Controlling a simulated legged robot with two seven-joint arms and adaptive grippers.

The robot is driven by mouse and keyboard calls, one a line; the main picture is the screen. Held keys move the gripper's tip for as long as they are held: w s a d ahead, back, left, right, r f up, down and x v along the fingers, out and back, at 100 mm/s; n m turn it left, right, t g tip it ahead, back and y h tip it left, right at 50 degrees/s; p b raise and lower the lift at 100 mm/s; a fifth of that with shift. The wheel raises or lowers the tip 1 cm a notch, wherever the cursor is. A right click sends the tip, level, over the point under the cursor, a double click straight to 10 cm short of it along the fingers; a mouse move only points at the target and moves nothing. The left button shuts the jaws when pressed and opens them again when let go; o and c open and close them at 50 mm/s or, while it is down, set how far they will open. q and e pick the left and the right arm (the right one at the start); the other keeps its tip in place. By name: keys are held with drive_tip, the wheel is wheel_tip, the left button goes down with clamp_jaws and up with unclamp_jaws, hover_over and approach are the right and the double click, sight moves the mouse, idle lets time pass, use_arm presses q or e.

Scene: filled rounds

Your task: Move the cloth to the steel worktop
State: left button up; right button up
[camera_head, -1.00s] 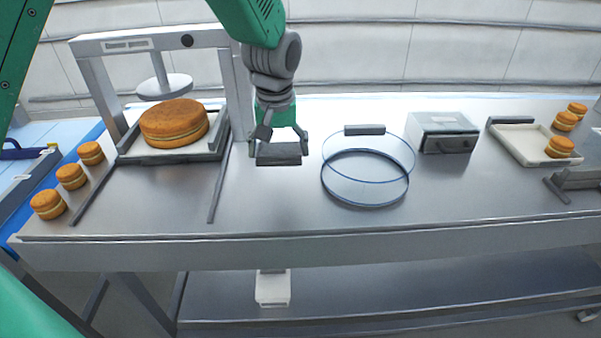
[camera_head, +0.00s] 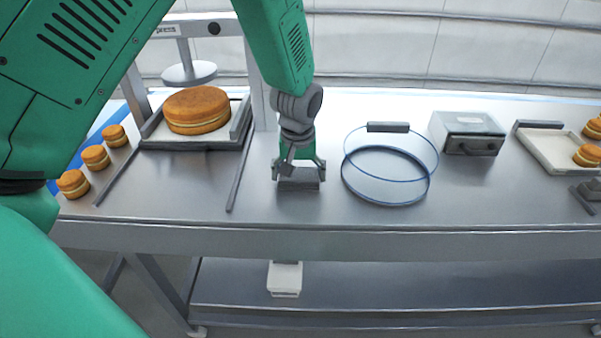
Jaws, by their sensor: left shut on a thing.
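My left gripper (camera_head: 299,172) is shut on a small dark grey folded cloth (camera_head: 298,184), with its fingers at the cloth's two sides. The cloth is over the steel worktop (camera_head: 320,213), between the press and the clear round container. It looks low, at or just above the surface; I cannot tell whether it touches. My right gripper is not in view.
A press (camera_head: 184,76) with a large round cake (camera_head: 197,110) stands at the left, near several small filled cakes (camera_head: 95,157). Right of the cloth are a clear round container (camera_head: 386,190), a grey box (camera_head: 468,132) and a white tray (camera_head: 540,145). The front strip is clear.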

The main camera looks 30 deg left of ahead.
sight(300, 174)
use_arm(q)
drive_tip(key=o, duration=0.9)
drive_tip(key=shift+a+f, duration=0.1)
drive_tip(key=shift+a, duration=0.2)
drive_tip(key=shift+o, duration=1.1)
drive_tip(key=shift+a+f, duration=0.1)
drive_tip(key=shift+a, duration=0.2)
drive_tip(key=shift+d, duration=0.15)
drive_tip(key=r, duration=0.2)
drive_tip(key=d+r, duration=0.1)
drive_tip(key=r, duration=0.3)
drive_tip(key=shift+s+d, duration=0.25)
drive_tip(key=shift+d, duration=0.1)
wheel_tip(300, 174, up, 6)
drive_tip(key=shift+s+b, duration=0.35)
drive_tip(key=shift+s, duration=0.1)
